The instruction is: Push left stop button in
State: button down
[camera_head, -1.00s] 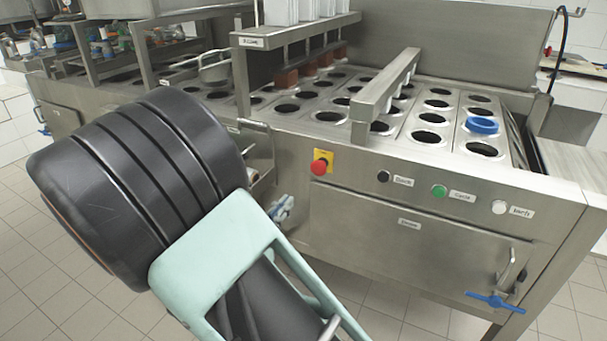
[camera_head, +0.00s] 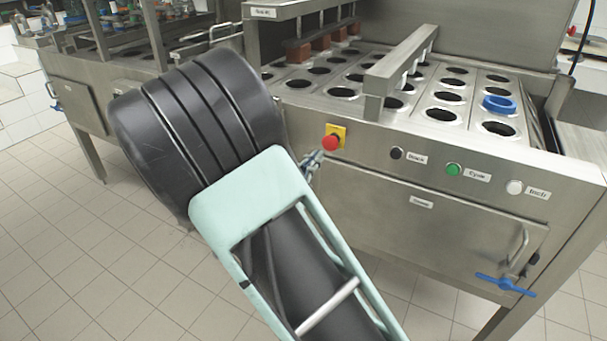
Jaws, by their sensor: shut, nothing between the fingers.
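The stop button (camera_head: 331,143) is a red mushroom head on a yellow plate at the left of the machine's front panel. It is the only red stop button I can make out. My gripper (camera_head: 317,156) shows small and partly hidden behind my arm, just below and left of the red button. It is shut and empty, with its tip close to the button. I cannot tell whether it touches the button. I cannot tell whether the button is pressed in.
Black (camera_head: 397,153), green (camera_head: 454,169) and white (camera_head: 514,187) buttons run rightward along the panel. A steel door (camera_head: 420,222) with a blue-handled valve (camera_head: 505,285) lies below. The filler's top plate has rows of round holes and a blue ring (camera_head: 499,104). Tiled floor is open at left.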

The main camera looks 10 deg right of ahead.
aim_at(329, 143)
jog(key=x, duration=0.4)
jog(key=shift+w+d+b, duration=0.1)
jog(key=shift+w+b, duration=0.1)
jog(key=shift+b, duration=0.15)
jog(key=shift+w+d, duration=0.45)
jog(key=shift+w, duration=0.1)
jog(key=shift+w+d+r, duration=0.15)
jog(key=shift+w+r, duration=0.05)
jog(key=shift+r, duration=0.1)
